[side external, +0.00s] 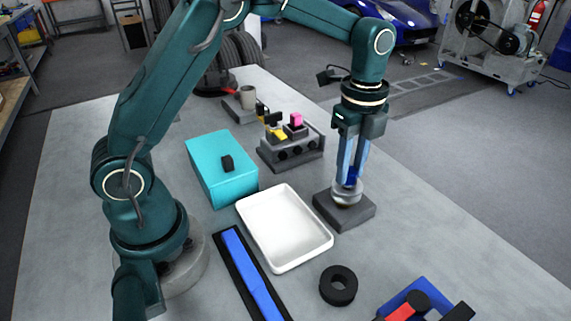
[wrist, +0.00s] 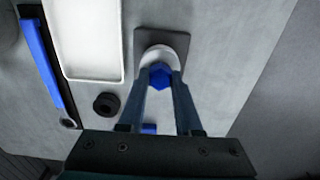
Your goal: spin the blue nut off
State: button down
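The blue nut (wrist: 161,76) sits on top of a pale round hub (wrist: 173,51), which stands on a dark square base (wrist: 143,40). In the side view the nut (side external: 351,177) shows low between my fingers, above the hub (side external: 346,196) and base (side external: 344,212). My gripper (side external: 349,178) points straight down over the hub. In the wrist view its two fingers (wrist: 162,78) lie along opposite sides of the nut, with no clear gap, and appear shut on it. Anything below the nut is hidden.
A white tray (side external: 243,208) lies left of the base, with a teal box (side external: 212,178) behind it. A grey fixture with knobs (side external: 300,153) stands behind.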

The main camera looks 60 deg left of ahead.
jog(key=n, duration=1.1)
jog(key=shift+n, duration=0.3)
jog(key=n, duration=0.7)
jog(key=shift+r, duration=0.1)
jog(key=n, duration=0.5)
jog(key=shift+w, duration=0.1)
jog(key=c, duration=0.7)
grip_release()
